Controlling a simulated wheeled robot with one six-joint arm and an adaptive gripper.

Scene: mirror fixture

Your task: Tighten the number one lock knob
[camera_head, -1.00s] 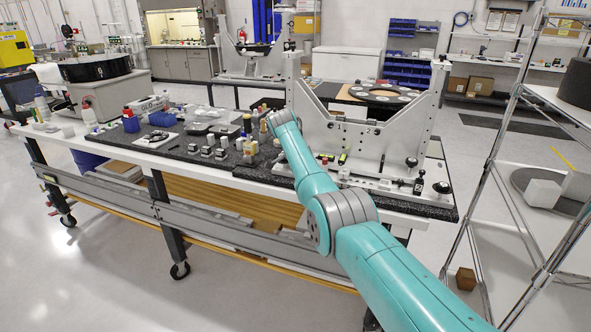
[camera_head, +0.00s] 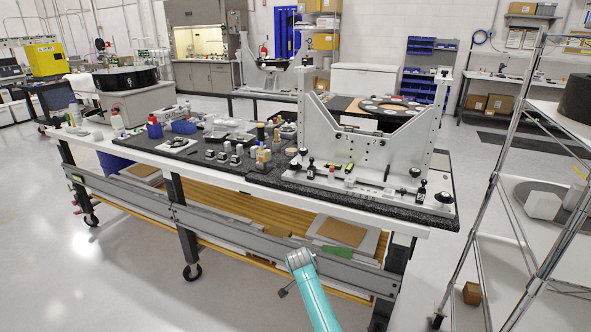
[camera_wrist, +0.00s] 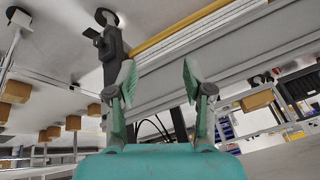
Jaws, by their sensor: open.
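I cannot read which is number one. My gripper (camera_wrist: 158,80) is open in the wrist view, its two green fingers apart with nothing between them. My teal arm is low in front of the bench in the head view, away from the knobs.
A wire rack (camera_head: 510,180) stands at right. Clear floor lies at the lower left.

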